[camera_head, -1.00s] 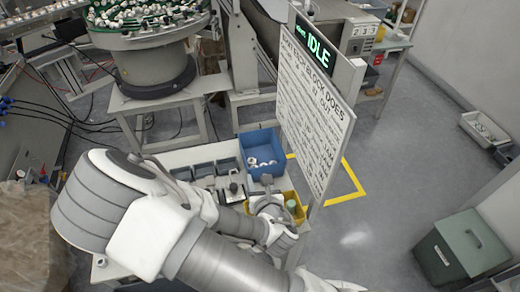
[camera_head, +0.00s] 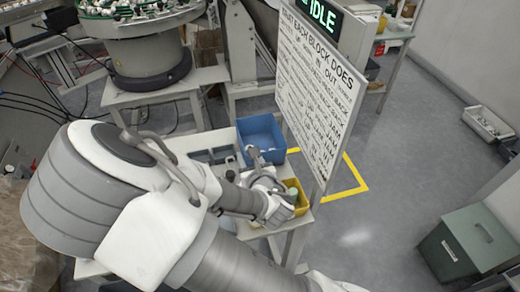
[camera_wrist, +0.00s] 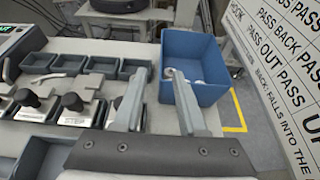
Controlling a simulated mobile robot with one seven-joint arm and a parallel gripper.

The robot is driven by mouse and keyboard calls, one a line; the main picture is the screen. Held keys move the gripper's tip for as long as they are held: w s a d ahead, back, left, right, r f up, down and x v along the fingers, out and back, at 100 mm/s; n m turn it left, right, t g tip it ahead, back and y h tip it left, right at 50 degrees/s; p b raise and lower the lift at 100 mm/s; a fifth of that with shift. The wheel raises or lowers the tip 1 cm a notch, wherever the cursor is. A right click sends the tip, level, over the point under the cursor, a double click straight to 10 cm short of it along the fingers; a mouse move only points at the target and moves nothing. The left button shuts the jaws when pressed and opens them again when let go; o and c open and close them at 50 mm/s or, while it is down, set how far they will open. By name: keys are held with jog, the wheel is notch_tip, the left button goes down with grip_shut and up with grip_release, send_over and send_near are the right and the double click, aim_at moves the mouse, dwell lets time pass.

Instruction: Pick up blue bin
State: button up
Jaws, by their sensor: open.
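The blue bin (camera_head: 262,130) is an open-topped box at the far right end of the white bench, beside the sign board. In the wrist view the blue bin (camera_wrist: 212,93) stands upright just beyond my fingers, with a few small whitish parts inside. My gripper (camera_head: 252,154) is open and empty at the bin's near side. In the wrist view my gripper (camera_wrist: 157,72) has its left finger left of the bin and its right finger overlapping the bin's opening. The bin's left wall appears between them; contact cannot be told. My arm hides part of the bench.
The sign board (camera_wrist: 275,60) stands close on the bin's right. A yellow bin (camera_head: 300,196) sits nearer me. A feeder bowl (camera_head: 148,50) stands behind.

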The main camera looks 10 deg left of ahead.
jog(key=shift+d+f+x, duration=0.1)
jog(key=shift+x, duration=3.15)
jog(key=shift+d+f+x, duration=0.1)
jog(key=shift+x, duration=3.15)
jog(key=shift+c, duration=0.2)
grip_shut()
